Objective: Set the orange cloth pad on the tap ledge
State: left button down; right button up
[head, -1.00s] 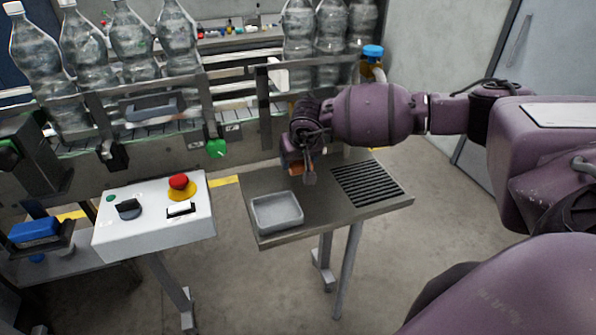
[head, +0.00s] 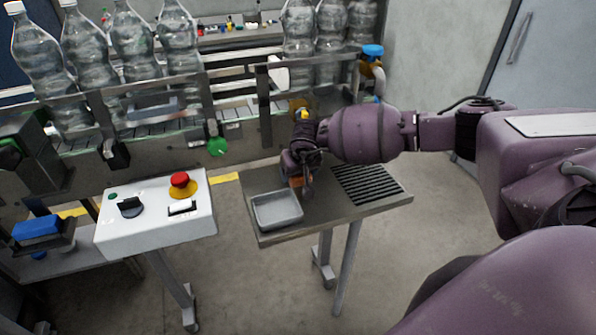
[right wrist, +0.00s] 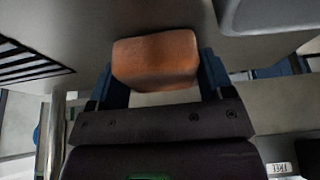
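The orange cloth pad (right wrist: 155,60) is between the two dark blue fingers of my right gripper (right wrist: 162,78) in the right wrist view, with both sides close against them. I cannot tell whether the pad touches the ledge surface. The pad is partly hidden by the gripper in the head view. My left gripper is not in view.
A grey tray (head: 277,211) sits on the ledge just left of the gripper. A black slotted grate (head: 370,184) lies to its right. A white control box (head: 155,215) with a red button stands further left. Several bottles line the conveyor behind.

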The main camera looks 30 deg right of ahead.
jog(key=o, duration=0.3)
jog(key=shift+r, duration=0.1)
jog(key=shift+r, duration=0.2)
jog(key=v, duration=1.1)
jog(key=shift+s+a+r, duration=0.1)
jog(key=shift+s+r, duration=0.2)
jog(key=shift+r, duration=0.05)
